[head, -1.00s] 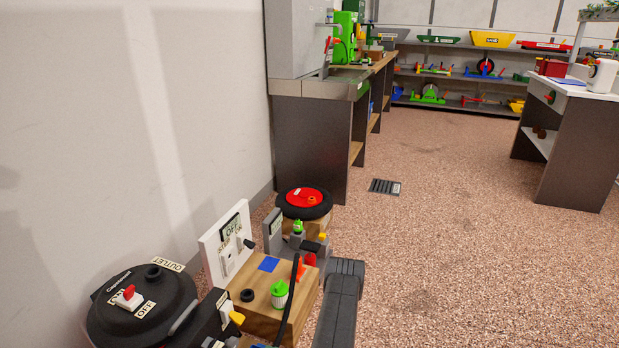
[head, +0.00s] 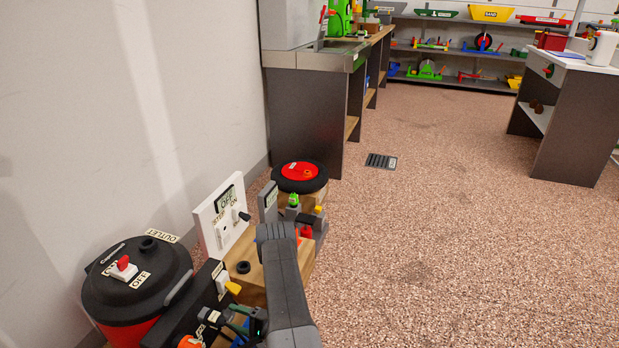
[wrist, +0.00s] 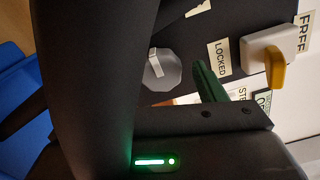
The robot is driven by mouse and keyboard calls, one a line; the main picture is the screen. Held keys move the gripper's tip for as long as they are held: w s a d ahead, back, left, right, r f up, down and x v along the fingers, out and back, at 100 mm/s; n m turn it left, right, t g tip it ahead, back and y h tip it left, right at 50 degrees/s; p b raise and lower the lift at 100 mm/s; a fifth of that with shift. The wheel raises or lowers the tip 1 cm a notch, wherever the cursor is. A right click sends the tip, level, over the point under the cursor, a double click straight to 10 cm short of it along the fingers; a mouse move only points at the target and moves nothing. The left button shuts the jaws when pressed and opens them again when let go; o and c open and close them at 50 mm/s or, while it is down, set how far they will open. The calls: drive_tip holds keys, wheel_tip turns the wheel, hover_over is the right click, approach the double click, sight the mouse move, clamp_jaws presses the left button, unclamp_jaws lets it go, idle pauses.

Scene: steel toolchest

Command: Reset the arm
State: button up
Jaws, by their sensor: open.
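My gripper (head: 231,318) is low in the head view, at the end of my grey arm, which rises in front of the wooden bench. Dark parts with a green light fill much of that view. A grey faceted knob (wrist: 163,70) and the yellow-tipped lever (wrist: 276,68) are close by.
A black and red vacuum (head: 135,285) stands at the left by the wall. A white switch panel (head: 222,215) and a red-centred wheel (head: 300,177) are behind my arm. A workbench (head: 310,120) stands farther back. The speckled floor at the right is open.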

drive_tip(key=shift+w+a, duration=0.2)
drive_tip(key=shift+a, duration=0.4)
drive_tip(key=p+v, duration=0.4)
drive_tip(key=v, duration=1)
drive_tip(key=b+x, duration=0.4)
drive_tip(key=x, duration=1)
drive_tip(key=shift+a, duration=0.1)
drive_tip(key=shift+n, duration=0.8)
drive_tip(key=n, duration=0.5)
drive_tip(key=shift+f, duration=0.15)
drive_tip(key=n, duration=0.7)
drive_tip(key=shift+w, duration=0.1)
